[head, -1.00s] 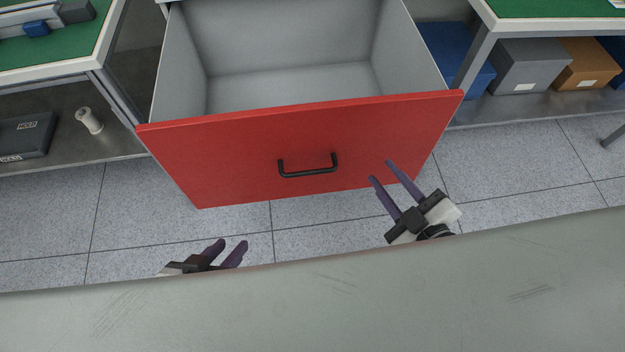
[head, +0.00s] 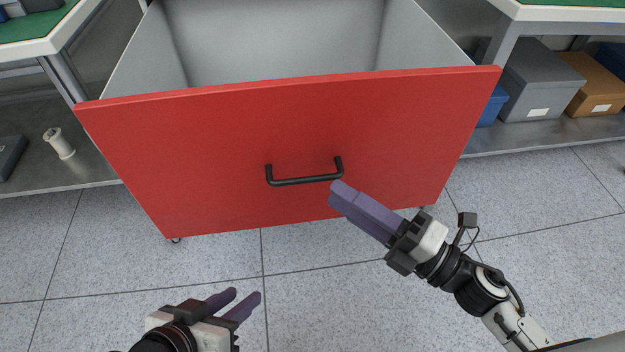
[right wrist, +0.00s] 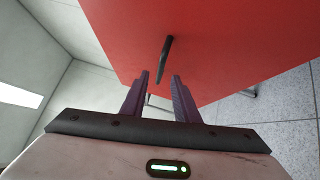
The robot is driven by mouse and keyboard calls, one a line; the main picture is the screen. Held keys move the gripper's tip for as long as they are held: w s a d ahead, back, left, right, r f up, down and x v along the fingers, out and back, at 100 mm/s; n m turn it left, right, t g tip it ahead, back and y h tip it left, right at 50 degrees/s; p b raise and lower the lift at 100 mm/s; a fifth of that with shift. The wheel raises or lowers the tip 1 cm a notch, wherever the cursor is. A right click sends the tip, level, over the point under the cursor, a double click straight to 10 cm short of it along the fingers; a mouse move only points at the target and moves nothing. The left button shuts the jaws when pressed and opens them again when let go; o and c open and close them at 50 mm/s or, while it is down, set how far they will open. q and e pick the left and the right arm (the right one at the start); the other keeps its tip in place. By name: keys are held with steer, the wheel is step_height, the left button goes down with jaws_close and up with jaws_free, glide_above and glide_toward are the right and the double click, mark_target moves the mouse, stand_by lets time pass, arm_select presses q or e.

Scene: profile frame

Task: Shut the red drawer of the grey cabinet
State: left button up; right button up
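The red drawer (head: 230,140) stands pulled out, its grey inside (head: 280,40) open to view and empty where it shows. A black bar handle (head: 305,181) crosses its front; it also shows in the right wrist view (right wrist: 165,58). The grey cabinet's body is out of view. My right gripper (head: 337,193) is just below the handle's right end, in front of the red face. In the right wrist view its fingers (right wrist: 160,76) are apart, with the handle beyond the gap and nothing held. My left gripper (head: 246,294) is open and empty, lower left, away from the drawer.
Green-topped workbenches stand left (head: 45,45) and right (head: 560,14) of the drawer. Grey (head: 530,85) and brown (head: 597,88) boxes sit on the right lower shelf. A white spool (head: 59,143) is on the left one. The tiled floor (head: 330,290) before the drawer is clear.

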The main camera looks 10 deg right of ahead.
mark_target(312, 176)
steer(key=x, duration=0.7)
steer(key=shift+w, duration=0.1)
jaws_close()
